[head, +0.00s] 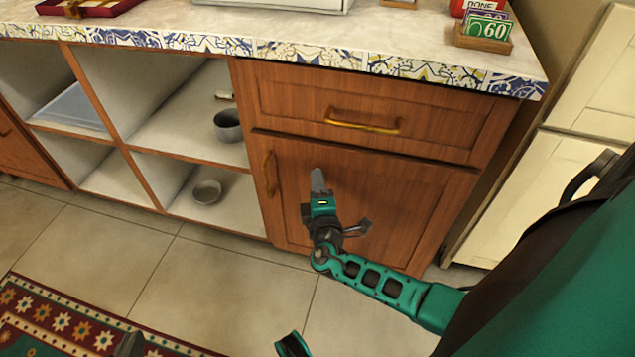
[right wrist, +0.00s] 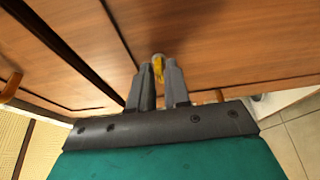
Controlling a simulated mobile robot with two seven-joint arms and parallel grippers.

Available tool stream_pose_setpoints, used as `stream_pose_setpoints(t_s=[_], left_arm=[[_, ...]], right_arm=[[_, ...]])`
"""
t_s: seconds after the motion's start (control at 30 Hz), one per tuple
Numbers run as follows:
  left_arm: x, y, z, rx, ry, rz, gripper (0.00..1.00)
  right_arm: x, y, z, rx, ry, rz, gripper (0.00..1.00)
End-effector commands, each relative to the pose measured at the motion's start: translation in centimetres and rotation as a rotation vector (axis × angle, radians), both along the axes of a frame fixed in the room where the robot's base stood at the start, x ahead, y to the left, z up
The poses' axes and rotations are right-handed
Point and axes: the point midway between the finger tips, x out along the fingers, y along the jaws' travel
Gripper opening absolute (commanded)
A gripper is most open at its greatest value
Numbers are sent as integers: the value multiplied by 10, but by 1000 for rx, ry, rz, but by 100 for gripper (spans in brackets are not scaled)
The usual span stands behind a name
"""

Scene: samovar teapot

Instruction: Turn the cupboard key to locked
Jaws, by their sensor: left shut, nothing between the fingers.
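The brown wooden cupboard door (head: 385,205) is closed, below a drawer. My right gripper (head: 319,181) is at the upper left part of this door, with its fingers pointing at the wood. In the right wrist view, the small yellow key (right wrist: 158,67) shows between the tips of the right gripper (right wrist: 159,76). The fingers are close together on either side of it and look shut on it. In the head view the key is hidden by the gripper. A dark tip at the bottom left, over the rug, appears to be my left gripper (head: 130,344). It is shut and empty.
The brass door handle (head: 270,174) is just left of my right gripper, and the brass drawer handle (head: 362,121) is above. Open shelves with a grey pot (head: 228,125) and a bowl (head: 207,192) are at left. A patterned rug (head: 62,318) lies on the tiled floor.

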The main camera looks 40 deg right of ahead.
Motion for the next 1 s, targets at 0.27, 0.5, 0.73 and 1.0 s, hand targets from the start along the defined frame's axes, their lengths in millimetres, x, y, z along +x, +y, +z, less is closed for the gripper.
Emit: stream_pose_setpoints(t_s=[0.27,0.5,0.73,1.0], left_arm=[[0,0,0,0,0,0,0],[0,0,1,0,0,0,0],[0,0,8,0,-4,2,0],[0,4,20,4,-10,12,0]], right_arm=[[0,0,0,0,0,0,0],[0,0,0,-2,2,0,0],[0,0,3,-39,45,0,0],[1,0,7,-157,185,1,0]])
